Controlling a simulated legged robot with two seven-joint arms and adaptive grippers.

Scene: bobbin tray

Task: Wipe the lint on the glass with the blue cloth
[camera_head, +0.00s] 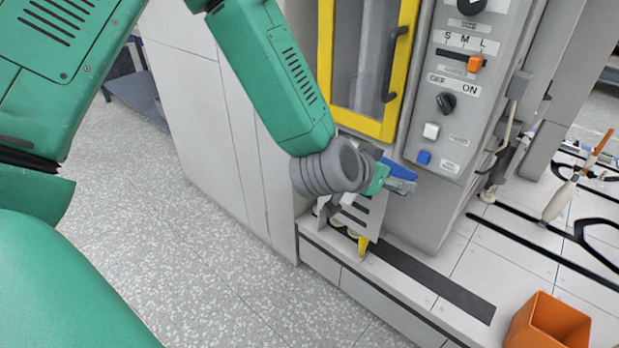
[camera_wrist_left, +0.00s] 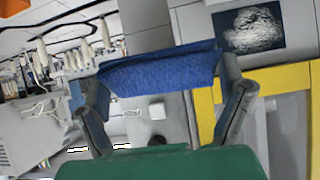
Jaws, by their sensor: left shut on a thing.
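The blue cloth (camera_head: 401,169) is in my left gripper (camera_head: 388,182), beside the lower edge of the yellow-framed door. In the left wrist view the cloth (camera_wrist_left: 160,68) stretches between the two fingers of the left gripper (camera_wrist_left: 160,80), which is shut on it. A dark glass-like panel (camera_wrist_left: 276,46) with a whitish, fuzzy lint patch (camera_wrist_left: 252,28) shows at the upper right there, apart from the cloth. The head view shows no lint; my arm and gripper hide part of the machine. My right gripper is not in view.
The yellow-framed door (camera_head: 369,124) has a dark handle (camera_head: 394,62). A control panel (camera_head: 452,100) with knobs and buttons stands right of it. An orange bin (camera_head: 548,322) sits at lower right, near bobbins and black rails. Speckled floor is clear at left.

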